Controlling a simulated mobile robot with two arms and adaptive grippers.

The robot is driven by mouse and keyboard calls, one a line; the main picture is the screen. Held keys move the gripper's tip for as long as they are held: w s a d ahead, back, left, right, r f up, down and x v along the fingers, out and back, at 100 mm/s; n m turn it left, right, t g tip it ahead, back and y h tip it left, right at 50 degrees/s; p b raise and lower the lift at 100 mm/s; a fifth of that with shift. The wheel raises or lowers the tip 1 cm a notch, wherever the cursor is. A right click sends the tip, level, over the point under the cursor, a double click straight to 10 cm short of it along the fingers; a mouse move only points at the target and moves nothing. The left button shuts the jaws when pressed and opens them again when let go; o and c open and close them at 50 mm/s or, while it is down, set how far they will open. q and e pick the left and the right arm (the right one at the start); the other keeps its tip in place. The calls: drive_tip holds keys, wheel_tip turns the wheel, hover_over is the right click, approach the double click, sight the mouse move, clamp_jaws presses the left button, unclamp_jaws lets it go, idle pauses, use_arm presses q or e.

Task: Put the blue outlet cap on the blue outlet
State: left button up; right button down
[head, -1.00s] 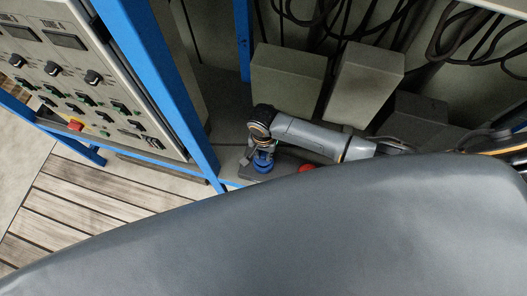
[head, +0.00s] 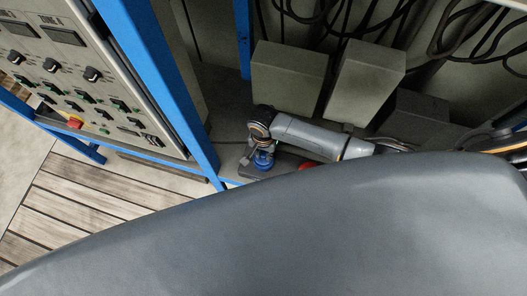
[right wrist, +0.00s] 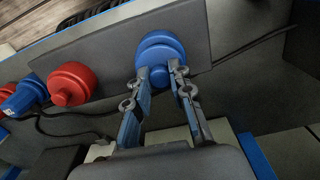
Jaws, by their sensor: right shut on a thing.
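The blue outlet cap (right wrist: 161,47) is a round blue disc with a small knob facing my right wrist camera. My right gripper (right wrist: 160,76) is shut on its knob, one finger on each side. The cap lies in front of a dark grey plate (right wrist: 110,52). The blue outlet is not seen apart from the cap, so I cannot tell how far the cap is seated. In the head view the blue cap (head: 263,162) shows small, just below my right gripper (head: 258,152). My left gripper is not in view.
A round red cap or outlet (right wrist: 72,84) sits left of the blue cap, with a blue labelled fitting (right wrist: 24,96) and a dark cable beside it. Grey boxes (head: 289,77) stand behind my right arm. A blue frame post (head: 165,95) and a control panel (head: 85,80) are at left.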

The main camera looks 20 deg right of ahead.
drive_tip(key=shift+f+b, duration=0.3)
drive_tip(key=shift+f, duration=0.5)
drive_tip(key=c, duration=0.7)
unclamp_jaws()
drive_tip(key=shift+r, duration=0.1)
wheel_tip(320, 180, up, 8)
drive_tip(key=p, duration=0.8)
drive_tip(key=shift+f+p, duration=0.25)
drive_tip(key=shift+p, duration=0.15)
drive_tip(key=shift+f, duration=0.1)
drive_tip(key=shift+s, duration=0.15)
